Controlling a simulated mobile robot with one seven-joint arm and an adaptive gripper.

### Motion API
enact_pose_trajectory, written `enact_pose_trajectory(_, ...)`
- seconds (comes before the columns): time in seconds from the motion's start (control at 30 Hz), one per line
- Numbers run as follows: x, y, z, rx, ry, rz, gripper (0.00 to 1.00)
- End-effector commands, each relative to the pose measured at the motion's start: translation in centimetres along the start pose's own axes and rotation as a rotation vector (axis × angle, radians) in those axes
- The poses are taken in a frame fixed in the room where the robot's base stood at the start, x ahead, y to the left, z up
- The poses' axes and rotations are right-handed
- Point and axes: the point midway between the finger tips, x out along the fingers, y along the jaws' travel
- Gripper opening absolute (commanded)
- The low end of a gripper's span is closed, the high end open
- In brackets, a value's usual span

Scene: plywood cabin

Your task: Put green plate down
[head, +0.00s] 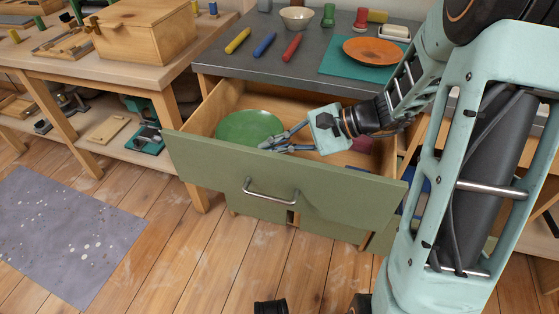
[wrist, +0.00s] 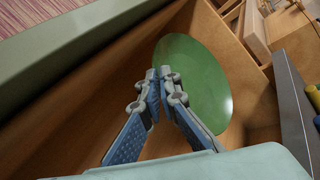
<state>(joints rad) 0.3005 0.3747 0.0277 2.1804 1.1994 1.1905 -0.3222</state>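The green plate (head: 249,127) is inside the open drawer (head: 280,185), toward its left end. My gripper (head: 268,146) reaches into the drawer from the right, with its fingertips at the plate's near right rim. In the wrist view the fingers (wrist: 160,76) are nearly together, one on each side of the rim of the plate (wrist: 200,85). They appear shut on it. The plate looks tilted in the wrist view. Whether its underside touches the drawer floor is hidden.
The grey counter (head: 250,65) above holds an orange plate (head: 373,51) on a teal mat (head: 340,66), colored markers and a bowl (head: 297,18). A workbench with a wooden box (head: 145,38) stands left. A dark red item (head: 362,145) is at the drawer's right.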

Motion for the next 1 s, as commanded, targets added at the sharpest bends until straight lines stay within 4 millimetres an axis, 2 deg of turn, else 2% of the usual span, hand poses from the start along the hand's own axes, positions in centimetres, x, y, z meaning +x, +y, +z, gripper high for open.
enact_pose_trajectory(0.03, 0.6, 0.8, -0.6, 0.002, -0.002, -0.001, 0.0)
enact_pose_trajectory(0.27, 1.5, 2.1, -1.5, 0.001, -0.001, -0.002, 0.0)
enact_pose_trajectory(0.5, 3.0, 4.3, -3.1, 0.001, 0.0, -0.002, 0.0)
enact_pose_trajectory(0.83, 3.1, 4.5, -3.2, -0.001, 0.001, -0.002, 0.0)
enact_pose_trajectory(0.93, 3.0, 4.4, -3.1, 0.0, 0.001, -0.001, 0.12)
enact_pose_trajectory(1.0, 3.0, 4.4, -3.1, 0.0, 0.001, -0.001, 0.12)
